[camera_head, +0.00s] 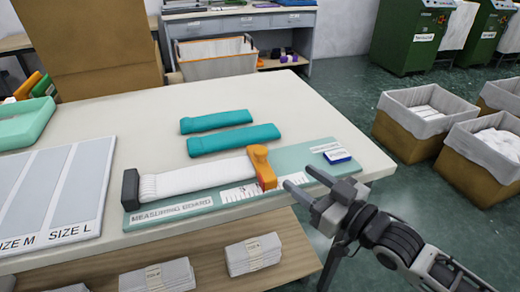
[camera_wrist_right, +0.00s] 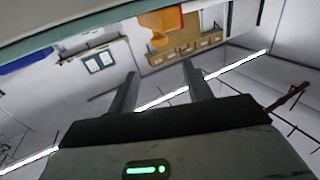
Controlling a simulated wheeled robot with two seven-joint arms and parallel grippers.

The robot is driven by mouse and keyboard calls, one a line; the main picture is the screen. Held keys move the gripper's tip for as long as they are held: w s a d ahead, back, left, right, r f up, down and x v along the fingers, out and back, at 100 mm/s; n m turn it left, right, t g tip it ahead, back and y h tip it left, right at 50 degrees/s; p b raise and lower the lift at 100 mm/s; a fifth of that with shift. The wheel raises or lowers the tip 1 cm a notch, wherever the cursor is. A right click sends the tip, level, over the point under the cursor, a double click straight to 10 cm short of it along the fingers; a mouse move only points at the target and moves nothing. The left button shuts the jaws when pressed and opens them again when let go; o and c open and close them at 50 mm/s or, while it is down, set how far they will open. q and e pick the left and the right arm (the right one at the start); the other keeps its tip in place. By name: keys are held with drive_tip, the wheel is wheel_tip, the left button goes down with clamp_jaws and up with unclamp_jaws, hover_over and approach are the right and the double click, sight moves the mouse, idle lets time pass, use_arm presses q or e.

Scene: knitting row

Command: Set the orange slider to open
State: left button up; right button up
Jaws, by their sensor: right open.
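The orange slider (camera_head: 262,166) stands upright on the teal measuring board (camera_head: 185,211), at the right end of a white knit piece (camera_head: 192,178). A dark end block (camera_head: 130,189) stands at the knit's left end. My right gripper (camera_head: 300,178) is open and empty, its fingertips just right of the slider and apart from it, over the board's front right part. In the right wrist view the gripper (camera_wrist_right: 158,70) shows two spread fingers, with an orange part (camera_wrist_right: 167,22), apparently the slider, beyond them. My left gripper is not in view.
A blue and white block (camera_head: 337,156) sits on the board's right end. Two teal knit pieces (camera_head: 234,138) lie behind the board. Grey size panels (camera_head: 52,190) are at left. Bare tabletop (camera_head: 300,108) lies behind. Lined bins (camera_head: 415,132) stand on the floor at right.

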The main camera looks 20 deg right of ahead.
sight(265, 154)
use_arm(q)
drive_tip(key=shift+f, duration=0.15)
use_arm(e)
drive_tip(key=x, duration=1.3)
drive_tip(key=shift+w+a, duration=0.2)
drive_tip(key=shift+w, duration=0.1)
